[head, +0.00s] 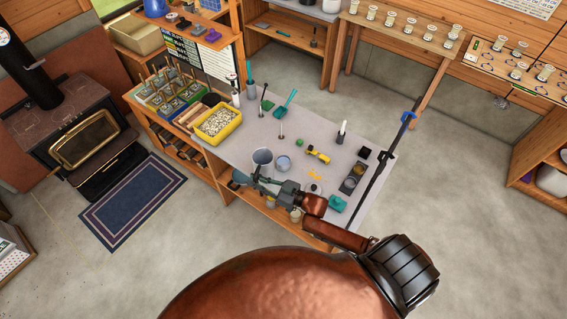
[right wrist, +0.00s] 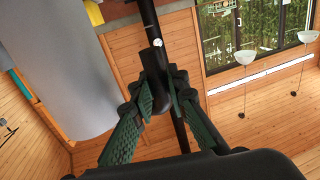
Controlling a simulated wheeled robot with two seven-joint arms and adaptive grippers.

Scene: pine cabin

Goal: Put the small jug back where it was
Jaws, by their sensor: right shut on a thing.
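My right gripper (head: 254,178) reaches across the left front part of the grey workbench (head: 316,133) from the lower right. It is shut on the small jug (head: 239,176), a small blue-grey vessel at its tip near the bench's left front edge. The fingers hide part of the jug. In the right wrist view, the green-padded fingers of the gripper (right wrist: 158,98) come together in front of a dark upright shape; the jug is not clear there. My left gripper is not in view.
A larger grey vessel (head: 262,157) stands close beside my right gripper, with a pale blue round container (head: 284,163) to its right. A yellow tub (head: 217,124) stands behind. A tall dark stand (head: 383,165) is at the bench's right end. Small tools lie between.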

